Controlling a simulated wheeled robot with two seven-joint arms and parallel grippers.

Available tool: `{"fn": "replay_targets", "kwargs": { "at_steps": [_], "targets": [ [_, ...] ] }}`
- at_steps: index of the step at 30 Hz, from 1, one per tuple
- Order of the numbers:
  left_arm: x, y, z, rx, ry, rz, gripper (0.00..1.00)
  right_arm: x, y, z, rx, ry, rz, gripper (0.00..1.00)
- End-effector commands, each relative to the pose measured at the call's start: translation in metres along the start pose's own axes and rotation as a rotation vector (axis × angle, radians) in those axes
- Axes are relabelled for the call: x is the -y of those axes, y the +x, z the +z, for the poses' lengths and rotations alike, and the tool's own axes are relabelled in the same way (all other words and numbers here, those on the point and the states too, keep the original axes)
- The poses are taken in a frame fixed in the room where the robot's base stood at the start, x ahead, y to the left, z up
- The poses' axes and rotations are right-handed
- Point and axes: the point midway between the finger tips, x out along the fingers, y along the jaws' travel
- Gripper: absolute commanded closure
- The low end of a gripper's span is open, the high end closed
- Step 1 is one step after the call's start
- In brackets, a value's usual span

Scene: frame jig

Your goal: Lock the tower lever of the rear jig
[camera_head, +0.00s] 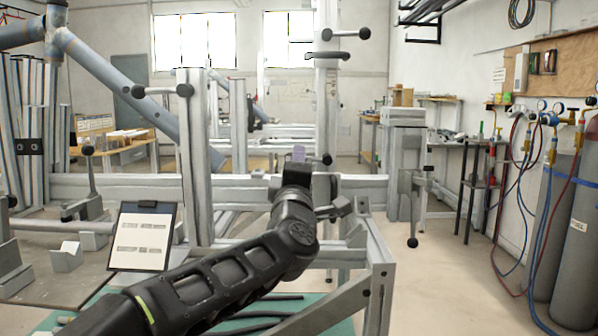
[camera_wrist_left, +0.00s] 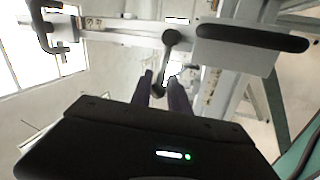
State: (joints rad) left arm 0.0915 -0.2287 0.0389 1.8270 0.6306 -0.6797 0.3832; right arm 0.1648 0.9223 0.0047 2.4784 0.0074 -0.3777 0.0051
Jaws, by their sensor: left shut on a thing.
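The jig's tower (camera_head: 327,105) is an upright metal post rising behind my left arm. My left gripper (camera_head: 298,155) is in front of the tower at the height of the long horizontal beam, and its fingers show small from behind. A black ball knob (camera_head: 327,159) shows just right of the fingers. The lever's upper end meets the metal post. My wrist hides part of the post. My right gripper is not in view.
A ball-ended cross handle (camera_head: 345,34) and a dark bar handle (camera_head: 327,56) sit higher on the tower. Another post (camera_head: 192,150) stands to the left. A clipboard (camera_head: 143,238) leans on the bench. Gas cylinders (camera_head: 580,230) stand at right, beyond open floor.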

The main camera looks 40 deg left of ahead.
Motion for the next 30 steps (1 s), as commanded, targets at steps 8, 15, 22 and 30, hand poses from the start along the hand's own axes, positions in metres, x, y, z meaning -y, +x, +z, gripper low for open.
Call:
{"fn": "replay_targets", "kwargs": {
  "at_steps": [8, 15, 22, 30],
  "targets": [
    [0.0075, -0.0016, 0.0, -0.032, -0.085, -0.004, 1.0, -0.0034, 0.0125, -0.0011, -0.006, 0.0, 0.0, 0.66],
    [0.0073, -0.0015, -0.0004, -0.037, -0.096, -0.004, 1.0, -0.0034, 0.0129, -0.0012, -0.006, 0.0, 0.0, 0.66],
    [0.0078, -0.0016, -0.0005, -0.036, -0.094, -0.005, 0.76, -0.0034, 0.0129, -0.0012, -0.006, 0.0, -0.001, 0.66],
    [0.0066, -0.0017, 0.0002, -0.034, -0.094, -0.003, 0.68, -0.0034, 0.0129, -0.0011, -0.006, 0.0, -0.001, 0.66]
  ]
}}
